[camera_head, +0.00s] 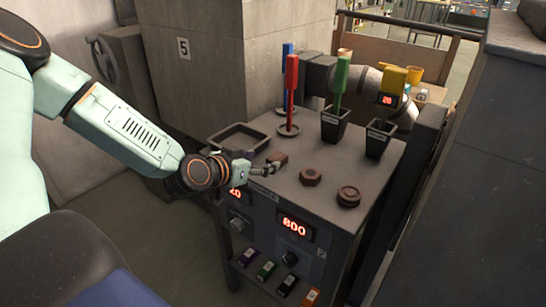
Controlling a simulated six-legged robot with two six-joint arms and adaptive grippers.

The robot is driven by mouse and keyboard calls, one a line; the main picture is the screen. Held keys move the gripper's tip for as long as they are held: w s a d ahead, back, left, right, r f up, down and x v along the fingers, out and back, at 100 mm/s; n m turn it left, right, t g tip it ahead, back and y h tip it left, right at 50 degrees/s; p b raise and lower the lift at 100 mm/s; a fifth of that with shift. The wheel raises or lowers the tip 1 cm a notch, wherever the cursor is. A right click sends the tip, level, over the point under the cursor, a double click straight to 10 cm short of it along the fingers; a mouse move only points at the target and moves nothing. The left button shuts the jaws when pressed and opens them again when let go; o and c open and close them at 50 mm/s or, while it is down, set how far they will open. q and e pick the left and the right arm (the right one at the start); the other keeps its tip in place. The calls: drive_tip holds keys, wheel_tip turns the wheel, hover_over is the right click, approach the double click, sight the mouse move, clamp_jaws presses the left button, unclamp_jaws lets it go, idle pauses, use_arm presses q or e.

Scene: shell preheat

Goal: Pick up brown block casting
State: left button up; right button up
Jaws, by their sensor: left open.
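The brown block casting (278,156) is a small squarish block on the near left part of the grey bench top (325,158). My left gripper (272,169) is low over the bench's near left edge, with its fingers just in front of the block. It is open, and I see nothing held in it. Whether a fingertip touches the block is too small to tell. My right gripper is not in view.
Two round brown castings (311,177) (348,196) lie to the right. A dark shallow tray (240,136) is at the left.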

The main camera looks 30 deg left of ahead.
sight(278, 156)
use_arm(q)
drive_tip(key=shift+w, duration=0.2)
drive_tip(key=shift+w+d+f+b, duration=0.15)
drive_tip(key=shift+w+d+b, duration=0.2)
drive_tip(key=shift+w+b, duration=0.2)
drive_tip(key=shift+w+d+f+b, duration=0.15)
drive_tip(key=shift+w+d+b, duration=0.15)
drive_tip(key=shift+w+b, duration=0.15)
drive_tip(key=shift+w+a+f, duration=0.1)
drive_tip(key=shift+w+a, duration=0.05)
drive_tip(key=shift+a, duration=0.15)
drive_tip(key=shift+w+a+f+b, duration=0.1)
drive_tip(key=shift+w+f+b, duration=0.05)
drive_tip(key=shift+b, duration=0.15)
drive_tip(key=b+x, duration=0.2)
drive_tip(key=x, duration=0.2)
drive_tip(key=shift+b, duration=0.4)
drive_tip(key=shift+w+a+f, duration=0.15)
drive_tip(key=shift+w+f, duration=0.05)
drive_tip(key=shift+w, duration=0.2)
drive_tip(key=shift+r, duration=0.15)
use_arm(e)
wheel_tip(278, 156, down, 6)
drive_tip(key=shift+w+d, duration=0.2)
